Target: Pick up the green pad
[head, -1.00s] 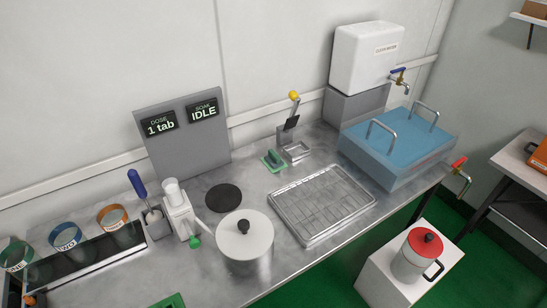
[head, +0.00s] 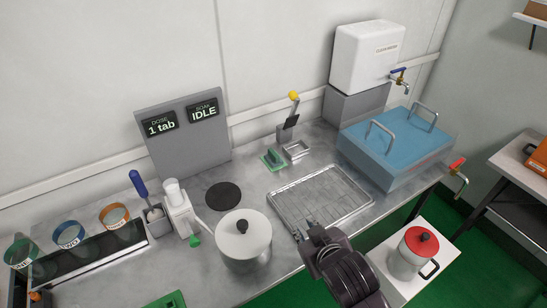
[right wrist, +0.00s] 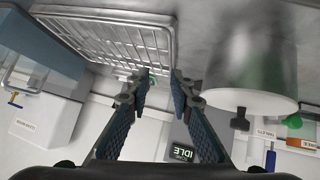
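A small green pad with a raised green grip (head: 272,159) lies flat on the steel counter, left of the yellow-knobbed lever stand. In the right wrist view a small bit of green (right wrist: 152,76) shows between the fingertips, beyond the wire rack. My right gripper (head: 312,230) is over the front edge of the rack tray, in front of the pad and apart from it. In the right wrist view its two fingers (right wrist: 158,78) are spread with nothing between them. My left gripper is not in view.
The rack tray (head: 281,206) lies between the right gripper and the pad. A lidded pot (head: 244,252) stands to the left. The lever stand (head: 286,132) is close beside the pad, and a blue lidded bath (head: 385,160) stands right. Another green flat piece (head: 170,301) lies at the bottom edge.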

